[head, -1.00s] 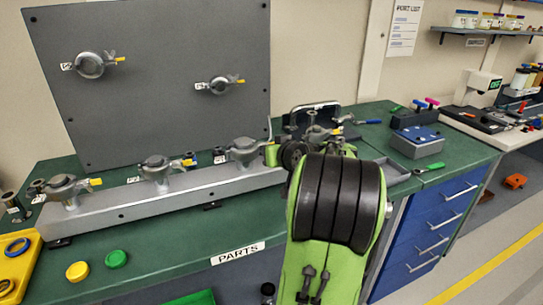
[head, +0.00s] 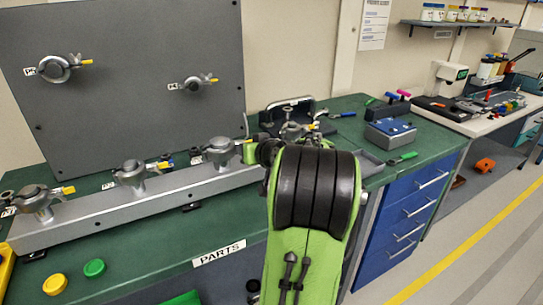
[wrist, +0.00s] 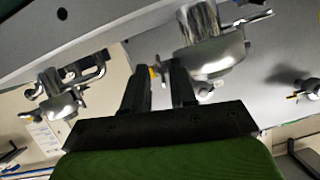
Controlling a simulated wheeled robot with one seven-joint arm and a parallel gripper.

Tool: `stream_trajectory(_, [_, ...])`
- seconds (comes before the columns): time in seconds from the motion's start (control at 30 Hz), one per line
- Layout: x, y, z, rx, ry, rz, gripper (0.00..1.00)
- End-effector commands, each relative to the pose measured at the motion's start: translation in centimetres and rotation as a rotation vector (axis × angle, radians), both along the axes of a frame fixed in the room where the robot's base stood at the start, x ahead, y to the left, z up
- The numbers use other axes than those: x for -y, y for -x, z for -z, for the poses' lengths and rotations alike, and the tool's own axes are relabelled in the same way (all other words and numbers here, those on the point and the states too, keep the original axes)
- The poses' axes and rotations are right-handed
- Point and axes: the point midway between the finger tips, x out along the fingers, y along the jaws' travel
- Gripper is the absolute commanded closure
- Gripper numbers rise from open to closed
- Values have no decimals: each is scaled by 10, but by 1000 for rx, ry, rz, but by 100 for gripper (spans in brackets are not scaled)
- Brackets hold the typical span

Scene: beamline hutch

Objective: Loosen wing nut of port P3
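The bench rail (head: 110,213) carries three silver clamped ports in a row. The rightmost rail port (head: 222,151) is nearest my gripper; I cannot read its label, so I cannot confirm it is P3. In the wrist view its round clamp (wrist: 212,57) fills the upper middle. My gripper (wrist: 157,72) has its two black fingers apart, one on each side of a small wing nut with a yellow-orange tip (wrist: 152,73). I cannot tell whether either finger touches it. In the head view my own arm hides the fingers.
A grey upright panel (head: 130,100) behind the rail bears two more clamped ports (head: 58,69). Another silver fitting (head: 292,130) stands just behind my arm. A blue-grey box (head: 390,132) and a green-handled tool (head: 403,158) lie to the right. The bench front is mostly clear.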

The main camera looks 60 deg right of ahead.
Motion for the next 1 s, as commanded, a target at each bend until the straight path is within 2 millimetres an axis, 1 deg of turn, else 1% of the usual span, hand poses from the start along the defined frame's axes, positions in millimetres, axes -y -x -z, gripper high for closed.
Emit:
stream_trajectory(0.03, [0,0,-6,24,-51,-3,70])
stream_trajectory(0.07, [1,1,-7,44,-84,-1,70])
stream_trajectory(0.33, [4,2,-8,258,-434,-2,70])
stream_trajectory(0.67, [7,4,0,550,-918,-3,70])
stream_trajectory(0.83, [7,5,6,710,-1187,-5,70])
stream_trajectory(1.0, [1,45,6,705,-1183,1,70])
